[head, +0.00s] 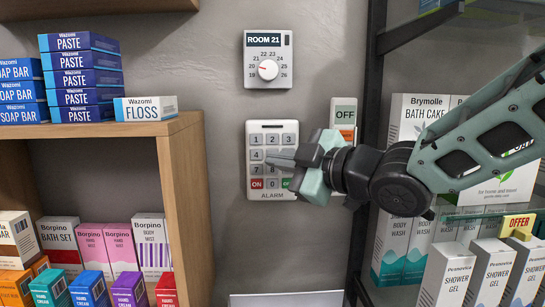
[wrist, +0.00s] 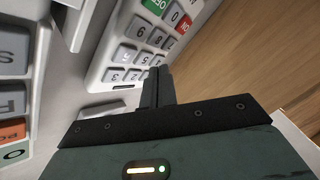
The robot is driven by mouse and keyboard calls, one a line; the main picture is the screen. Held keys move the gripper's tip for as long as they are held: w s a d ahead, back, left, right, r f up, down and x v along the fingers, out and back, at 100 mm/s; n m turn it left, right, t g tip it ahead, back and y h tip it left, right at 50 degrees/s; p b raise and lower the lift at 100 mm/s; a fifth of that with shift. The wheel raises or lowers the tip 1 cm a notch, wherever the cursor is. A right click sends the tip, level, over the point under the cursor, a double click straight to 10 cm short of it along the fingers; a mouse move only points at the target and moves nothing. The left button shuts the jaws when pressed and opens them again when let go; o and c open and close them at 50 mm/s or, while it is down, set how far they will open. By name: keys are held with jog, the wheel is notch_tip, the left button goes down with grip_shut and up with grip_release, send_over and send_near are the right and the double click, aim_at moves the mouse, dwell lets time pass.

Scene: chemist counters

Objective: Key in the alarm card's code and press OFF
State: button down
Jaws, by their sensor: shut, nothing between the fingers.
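The white alarm keypad (head: 267,195) is on the grey wall, with grey number keys, a red ON key (head: 257,184) and a green key (head: 287,183) partly behind my gripper. In the wrist view the keypad (wrist: 96,72) appears inverted, with its green OFF key (wrist: 155,5) at the top.
A ROOM 21 dial (head: 267,69) is above the keypad. A wooden shelf (head: 187,190) with boxed goods stands at left. A dark-framed rack (head: 375,60) with Brymolle boxes (head: 412,115) is at right, behind my arm.

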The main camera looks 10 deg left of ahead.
jog(key=shift+s+d+b, duration=0.2)
jog(key=shift+s+b, duration=0.25)
jog(key=shift+s, duration=0.35)
jog(key=shift+s+d+b, duration=0.25)
jog(key=shift+s+b, duration=0.15)
jog(key=shift+s, duration=0.45)
jog(key=shift+s+d+b, duration=0.2)
jog(key=shift+s+b, duration=0.25)
jog(key=shift+s, duration=0.35)
dwell(0.8)
